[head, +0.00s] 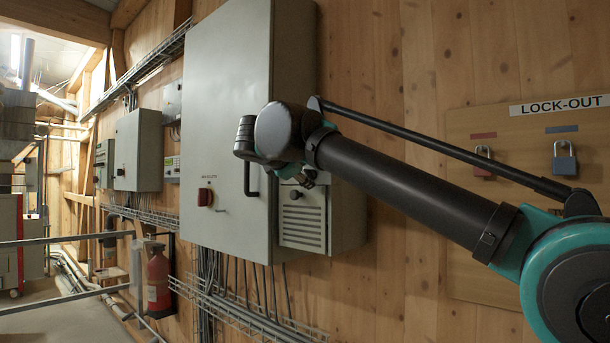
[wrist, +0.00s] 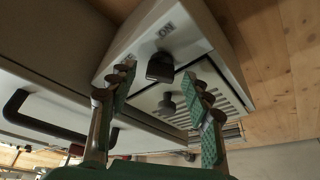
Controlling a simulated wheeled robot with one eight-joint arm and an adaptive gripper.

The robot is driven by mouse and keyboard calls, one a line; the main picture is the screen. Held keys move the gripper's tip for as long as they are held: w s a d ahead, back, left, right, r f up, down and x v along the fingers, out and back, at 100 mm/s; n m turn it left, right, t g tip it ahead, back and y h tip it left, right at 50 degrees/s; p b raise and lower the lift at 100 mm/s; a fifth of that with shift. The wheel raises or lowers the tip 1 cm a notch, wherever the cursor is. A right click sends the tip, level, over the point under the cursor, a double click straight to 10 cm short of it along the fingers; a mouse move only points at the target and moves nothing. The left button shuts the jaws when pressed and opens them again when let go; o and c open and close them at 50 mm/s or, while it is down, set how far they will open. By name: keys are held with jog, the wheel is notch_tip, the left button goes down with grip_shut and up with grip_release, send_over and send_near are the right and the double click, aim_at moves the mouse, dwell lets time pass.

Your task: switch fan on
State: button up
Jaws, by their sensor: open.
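The fan box is a grey wall box with a slotted panel (head: 303,228), right of the big cabinet. The wrist view shows a black rotary switch (wrist: 160,66) on its face, with an "ON" label (wrist: 166,30) beside it. A second label is partly hidden by a finger. A smaller black knob (wrist: 167,103) sits on the slotted panel; it also shows in the head view (head: 296,194). My gripper (wrist: 163,86) is open and empty. Its padded fingers lie either side of the switch in the picture; I see no contact. In the head view my arm hides the switch.
The big grey cabinet (head: 225,120) has a black handle (head: 247,180) and a red switch (head: 205,197). A lock-out board (head: 480,240) with padlocks hangs at right. A cable tray (head: 240,310) runs below. A fire extinguisher (head: 158,280) and rails stand at left.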

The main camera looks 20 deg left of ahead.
jog(key=shift+w+f, duration=0.1)
jog(key=shift+w, duration=0.35)
grip_shut()
dwell(0.3)
jog(key=m+t, duration=0.1)
jog(key=m, duration=0.1)
jog(key=shift+d+f+m+y, duration=0.1)
jog(key=shift+m+y, duration=0.2)
jog(key=shift+y, duration=0.1)
jog(key=m+t, duration=0.1)
jog(key=m, duration=0.2)
jog(key=m+t, duration=0.1)
jog(key=m, duration=0.2)
jog(key=m+t+h, duration=0.1)
jog(key=m+t, duration=0.1)
jog(key=m, duration=0.2)
jog(key=shift+f, duration=0.3)
jog(key=shift+m, duration=0.4)
